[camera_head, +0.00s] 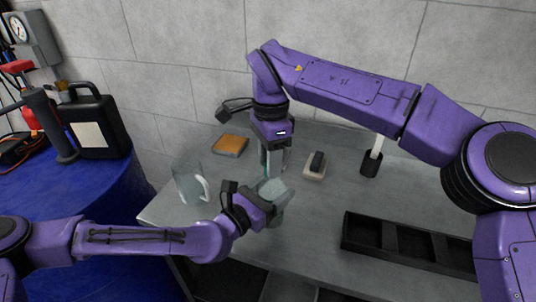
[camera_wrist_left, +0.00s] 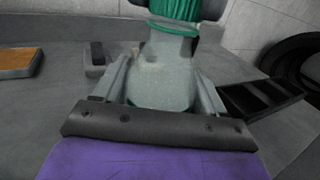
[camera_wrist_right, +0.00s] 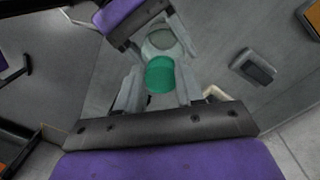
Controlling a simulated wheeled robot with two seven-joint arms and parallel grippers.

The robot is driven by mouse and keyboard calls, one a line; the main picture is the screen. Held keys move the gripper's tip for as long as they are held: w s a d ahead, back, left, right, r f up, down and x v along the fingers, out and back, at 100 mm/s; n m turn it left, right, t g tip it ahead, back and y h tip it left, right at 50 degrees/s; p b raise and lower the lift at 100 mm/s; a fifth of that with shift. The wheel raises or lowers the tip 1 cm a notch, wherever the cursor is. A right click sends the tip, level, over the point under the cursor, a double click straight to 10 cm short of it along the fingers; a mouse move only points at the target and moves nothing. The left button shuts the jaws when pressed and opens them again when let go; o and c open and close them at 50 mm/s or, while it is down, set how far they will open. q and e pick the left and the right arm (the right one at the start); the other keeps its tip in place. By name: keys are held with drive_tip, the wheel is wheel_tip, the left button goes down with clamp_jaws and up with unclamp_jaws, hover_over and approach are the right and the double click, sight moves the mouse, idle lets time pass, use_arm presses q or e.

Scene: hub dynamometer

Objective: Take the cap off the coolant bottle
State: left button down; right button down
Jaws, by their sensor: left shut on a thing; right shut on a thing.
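The coolant bottle (camera_head: 273,188) is a pale translucent body standing near the table's middle. It fills the left wrist view (camera_wrist_left: 165,75) and looks upright. My left gripper (camera_head: 268,208) is shut around its body from the front. The green cap (camera_wrist_right: 160,75) is between the fingers of my right gripper (camera_wrist_right: 158,88), which points down from above and is shut on it. In the left wrist view the cap (camera_wrist_left: 177,10) is at the bottle's neck, with a green band below it. I cannot tell whether a small gap separates cap and neck.
A clear jug (camera_head: 188,183) stands left of the bottle. An orange-topped pad (camera_head: 230,146), a small block with a dark top (camera_head: 316,164) and a white stick in a black holder (camera_head: 372,163) are behind. A black divided tray (camera_head: 408,246) lies at right.

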use_arm(q)
drive_tip(key=shift+w+a, duration=0.1)
use_arm(e)
drive_tip(key=n, duration=0.2)
drive_tip(key=shift+s+n, duration=0.15)
drive_tip(key=shift+n, duration=0.25)
use_arm(q)
drive_tip(key=shift+w, duration=0.1)
use_arm(e)
drive_tip(key=c, duration=1.9)
unclamp_jaws()
use_arm(q)
drive_tip(key=shift+a, duration=0.1)
use_arm(e)
drive_tip(key=shift+o, duration=0.2)
drive_tip(key=shift+f, duration=0.3)
drive_tip(key=shift+d, duration=0.15)
